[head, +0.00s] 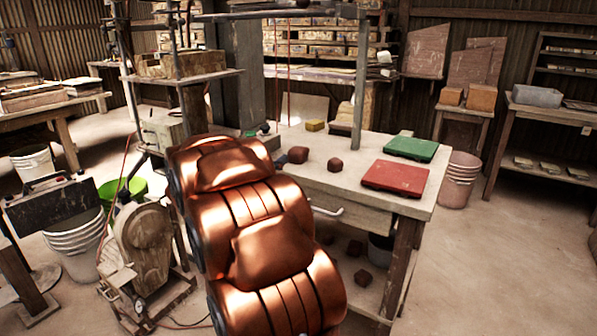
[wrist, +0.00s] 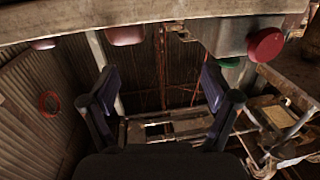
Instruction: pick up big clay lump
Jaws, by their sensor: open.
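Two dark reddish-brown clay lumps rest on the worktable in the head view. The bigger lump (head: 298,154) is on the left, close to my copper-coloured arm. The smaller lump (head: 335,164) is a little to its right, apart from it. My gripper (wrist: 158,85) shows in the wrist view with its two dark fingers spread wide and nothing between them. I cannot make out the big lump for sure in the wrist view.
An upright post (head: 361,90) stands behind the lumps. More lumps (head: 363,277) lie on the lower shelf.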

